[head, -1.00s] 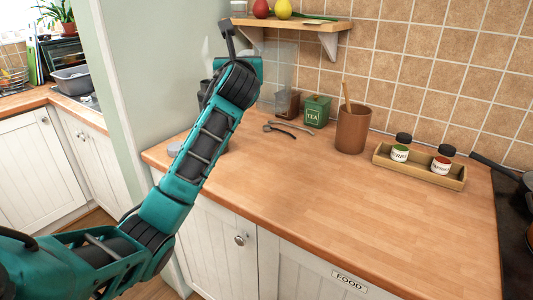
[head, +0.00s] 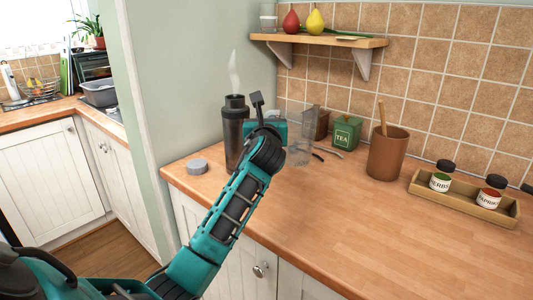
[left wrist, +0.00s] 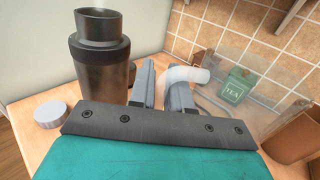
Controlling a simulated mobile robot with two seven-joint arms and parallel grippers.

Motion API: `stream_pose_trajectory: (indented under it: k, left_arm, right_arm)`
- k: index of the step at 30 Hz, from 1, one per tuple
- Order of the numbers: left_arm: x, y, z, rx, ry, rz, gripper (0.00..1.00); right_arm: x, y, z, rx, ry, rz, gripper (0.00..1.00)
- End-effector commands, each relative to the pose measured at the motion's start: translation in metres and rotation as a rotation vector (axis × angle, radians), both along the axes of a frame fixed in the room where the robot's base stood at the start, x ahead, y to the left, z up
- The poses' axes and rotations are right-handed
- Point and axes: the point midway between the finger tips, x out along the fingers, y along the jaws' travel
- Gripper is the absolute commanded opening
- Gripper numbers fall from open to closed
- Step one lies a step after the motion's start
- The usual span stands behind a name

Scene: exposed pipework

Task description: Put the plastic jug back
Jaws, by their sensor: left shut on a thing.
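The clear plastic jug (head: 306,138) is upright over the back left of the wooden counter, just left of the green tea tin. In the head view I cannot tell whether its base touches the counter. My left gripper (left wrist: 163,84) is shut on the jug's pale handle (left wrist: 192,75), and the see-through body is beyond it in the left wrist view. In the head view the teal wrist hides the fingers. My right gripper is in neither view.
A dark steaming flask (head: 235,132) stands close left of my gripper, with a grey lid (head: 197,167) beside it. The tea tin (head: 346,132), a brown pot (head: 387,154) and a spice tray (head: 462,200) stand rightward. A shelf (head: 320,41) hangs above. The front counter is clear.

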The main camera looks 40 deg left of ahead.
Motion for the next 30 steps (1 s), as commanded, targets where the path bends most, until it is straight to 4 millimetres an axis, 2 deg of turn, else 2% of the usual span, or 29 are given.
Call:
stream_pose_trajectory:
  k: [1,3,10,16,29,30]
  left_arm:
    - [0.0,-0.001,-0.013,-0.002,-0.002,-0.001,0.0]
    - [0.0,0.0,-0.022,-0.002,-0.003,-0.001,0.0]
    - [0.0,0.0,-0.037,-0.001,-0.003,-0.001,0.0]
    - [0.0,0.0,-0.068,-0.002,-0.001,0.0,0.0]
    - [0.0,0.0,-0.074,0.0,-0.004,-0.001,0.0]
    - [0.0,0.0,-0.075,0.0,-0.002,0.0,0.21]
  right_arm:
    - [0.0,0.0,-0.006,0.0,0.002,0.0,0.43]
    - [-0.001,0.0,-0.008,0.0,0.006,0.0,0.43]
    - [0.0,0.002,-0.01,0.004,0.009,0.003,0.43]
    - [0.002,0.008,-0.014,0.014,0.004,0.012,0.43]
    - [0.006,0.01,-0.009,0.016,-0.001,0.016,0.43]
    - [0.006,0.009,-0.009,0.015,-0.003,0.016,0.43]
